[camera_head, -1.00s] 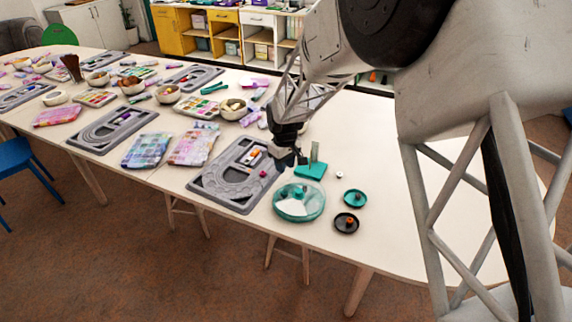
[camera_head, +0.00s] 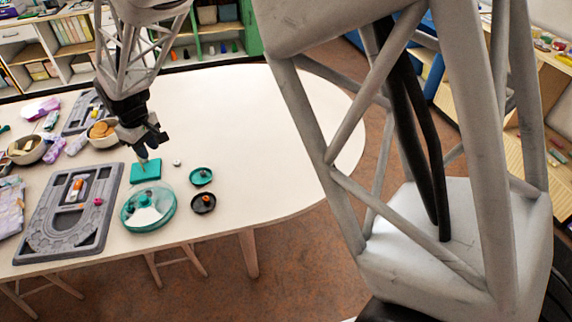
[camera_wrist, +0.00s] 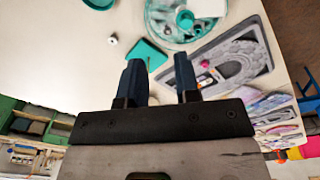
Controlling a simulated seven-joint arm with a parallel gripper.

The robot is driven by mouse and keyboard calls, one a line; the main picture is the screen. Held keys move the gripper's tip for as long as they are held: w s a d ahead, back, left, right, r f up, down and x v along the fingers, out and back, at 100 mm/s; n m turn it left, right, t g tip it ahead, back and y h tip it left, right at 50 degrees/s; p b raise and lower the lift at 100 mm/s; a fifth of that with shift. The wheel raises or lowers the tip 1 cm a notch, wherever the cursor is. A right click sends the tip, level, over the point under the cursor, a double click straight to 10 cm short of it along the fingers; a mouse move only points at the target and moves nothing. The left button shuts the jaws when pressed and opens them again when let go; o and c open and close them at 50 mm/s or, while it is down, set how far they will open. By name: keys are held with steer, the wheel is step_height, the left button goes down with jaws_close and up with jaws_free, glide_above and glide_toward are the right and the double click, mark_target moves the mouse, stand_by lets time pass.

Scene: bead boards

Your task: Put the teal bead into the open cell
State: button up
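My gripper (camera_head: 147,152) hangs over the left side of the table. In the wrist view its two dark fingers (camera_wrist: 160,78) stand apart with nothing seen between them. A round teal case (camera_head: 132,219) with a clear lid and a white wedge-shaped area lies in front of the gripper; it also shows in the wrist view (camera_wrist: 158,22). I cannot tell for sure which part is the open cell. A small teal dish (camera_head: 201,178) to the right holds something small and teal, perhaps the teal bead; its details are too small to tell.
A teal block (camera_head: 147,172) lies just below my gripper. A dark dish (camera_head: 203,204) holds an orange piece. A small white piece (camera_head: 177,163) lies nearby. A grey bead board (camera_head: 48,238) with a pink bead (camera_head: 98,201) is at left. The table's right side is clear.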

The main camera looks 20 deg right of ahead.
steer(key=s+d+r+m, duration=0.2)
steer(key=s+d+r, duration=0.2)
steer(key=d, duration=0.4)
steer(key=s+d+r+m+t, duration=0.1)
steer(key=s+d+r+m, duration=0.1)
steer(key=s+d+r, duration=0.45)
steer(key=s+d+r+m, duration=0.1)
steer(key=s+d+r, duration=0.1)
steer(key=d, duration=0.7)
steer(key=s+d+m, duration=0.2)
steer(key=s+d, duration=0.4)
steer(key=s, duration=0.4)
steer(key=s+d+m+t, duration=0.1)
steer(key=s+d+m, duration=0.2)
steer(key=s+d, duration=0.4)
steer(key=s+r, duration=0.1)
steer(key=s, duration=0.2)
steer(key=shift+d+m, duration=0.2)
steer(key=shift+m, duration=0.1)
